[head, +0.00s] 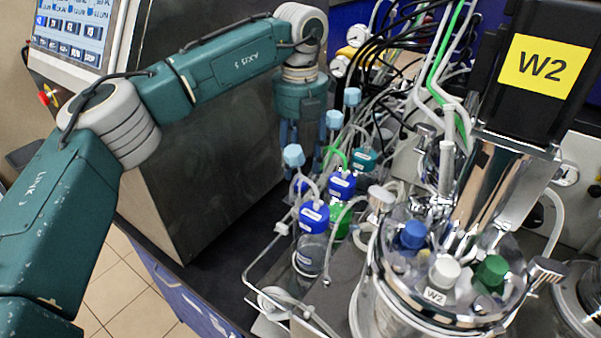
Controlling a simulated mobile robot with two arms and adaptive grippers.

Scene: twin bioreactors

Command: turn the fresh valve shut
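My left arm comes in from the left, and its gripper (303,150) points down behind the bottles at the upper middle. Its fingers are small and partly confused with the things behind, so I cannot tell whether they are open or shut. Close by are several light-blue knob-like parts: one front left (293,155), one to the right (334,119) and one farther back (352,97). No marking tells me which part is the fresh valve. My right gripper is not in view.
Blue-capped bottles (314,217) with tubing stand below the gripper. The glass reactor vessel (440,300), its motor labelled W2 (543,68), stands at the right. A dark cabinet (205,160) with a touchscreen (75,27) is at the left. Tubes and cables crowd the back.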

